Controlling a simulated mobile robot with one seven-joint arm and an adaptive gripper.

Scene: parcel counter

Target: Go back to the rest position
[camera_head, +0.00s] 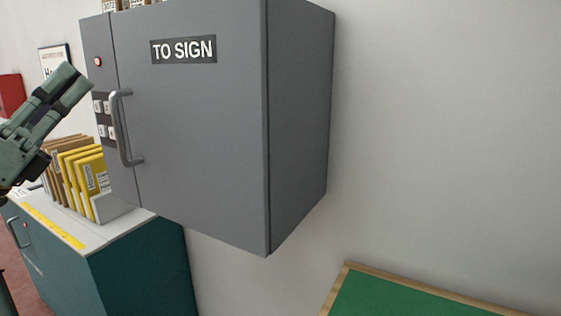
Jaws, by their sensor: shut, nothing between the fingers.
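My gripper (77,80) is at the left of the head view, pointing up and to the right. Its two fingers lie together with nothing between them. It is in front of the left part of the scene and appears near the grey cabinet's left edge in the picture. I cannot tell the distance between them. The rest of my arm is mostly outside the frame.
A grey wall cabinet (200,120) marked "TO SIGN" is closed, with a handle (122,130) at its left. Below left, a teal cabinet (140,270) bears yellow and brown parcels (85,180) in a rack. A green board (400,298) is lower right.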

